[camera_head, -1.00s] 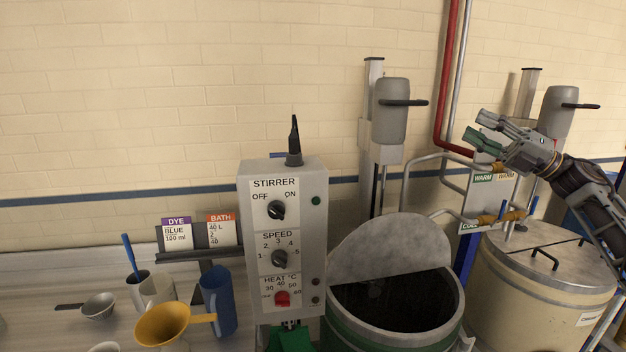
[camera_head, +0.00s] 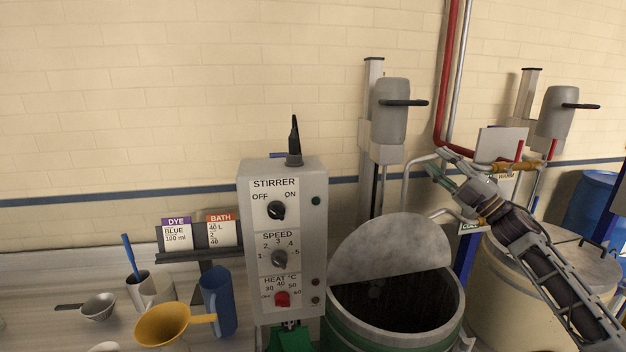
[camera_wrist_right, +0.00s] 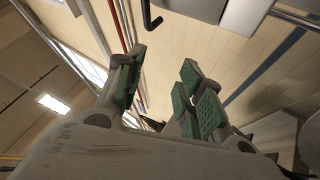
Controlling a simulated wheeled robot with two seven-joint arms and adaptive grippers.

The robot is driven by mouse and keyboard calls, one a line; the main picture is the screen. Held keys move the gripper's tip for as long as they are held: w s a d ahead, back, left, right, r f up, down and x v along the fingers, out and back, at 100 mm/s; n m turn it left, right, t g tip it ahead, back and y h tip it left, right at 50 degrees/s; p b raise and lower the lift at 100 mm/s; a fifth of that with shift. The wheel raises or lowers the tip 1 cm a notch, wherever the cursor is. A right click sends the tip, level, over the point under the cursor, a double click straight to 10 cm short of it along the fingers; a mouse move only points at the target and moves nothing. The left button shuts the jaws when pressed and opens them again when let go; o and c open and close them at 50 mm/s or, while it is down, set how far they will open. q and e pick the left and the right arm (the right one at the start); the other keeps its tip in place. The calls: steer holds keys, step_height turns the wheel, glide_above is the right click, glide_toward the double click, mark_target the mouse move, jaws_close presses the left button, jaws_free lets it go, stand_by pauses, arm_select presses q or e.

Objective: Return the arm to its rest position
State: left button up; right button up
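My right gripper (camera_head: 440,164) reaches in from the right in the head view, in front of the pipework and the warm and cold water sign, above and to the right of the open vat. In the right wrist view its green-padded fingers (camera_wrist_right: 162,88) are spread apart with nothing between them. The fingers point up toward the wall and ceiling. My left gripper is not in view.
The stirrer control box (camera_head: 284,240) stands left of the vat (camera_head: 395,335) with its half lid. A lidded cream drum (camera_head: 490,300) is under my right arm. Cups, a blue jug (camera_head: 219,300) and a yellow funnel (camera_head: 163,322) are on the bench. A blue barrel (camera_head: 592,205) stands at right.

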steer(key=s+a+f+m+h, duration=0.2)
steer(key=f+m+h, duration=0.35)
steer(key=f, duration=0.45)
steer(key=s+a+f+m+g+h, duration=0.1)
steer(key=s+a+f+m+h, duration=0.15)
steer(key=f+m+h, duration=0.6)
steer(key=s+a+f+m+h, duration=0.15)
steer(key=f+m, duration=0.35)
steer(key=f, duration=0.8)
steer(key=s+a+f+m+g, duration=0.2)
steer(key=s+f+g, duration=0.3)
steer(key=s, duration=0.6)
steer(key=s+a+f+m+g, duration=0.1)
steer(key=s+f+g, duration=0.3)
steer(key=s+f, duration=0.55)
steer(key=s+a+f+m+g, duration=0.2)
steer(key=s+f+g, duration=0.2)
steer(key=s, duration=0.8)
steer(key=s+f+g+b, duration=0.2)
steer(key=s+f, duration=0.1)
steer(key=f, duration=3.2)
steer(key=s+d+f+b, duration=0.1)
steer(key=s+d+f, duration=0.1)
steer(key=s+f, duration=0.8)
steer(key=s+d+f+b, duration=0.1)
steer(key=s+d+f, duration=0.1)
steer(key=s+f, duration=0.9)
steer(key=shift+s+d+f+g, duration=0.2)
steer(key=shift+s+g, duration=0.2)
steer(key=shift+s, duration=0.3)
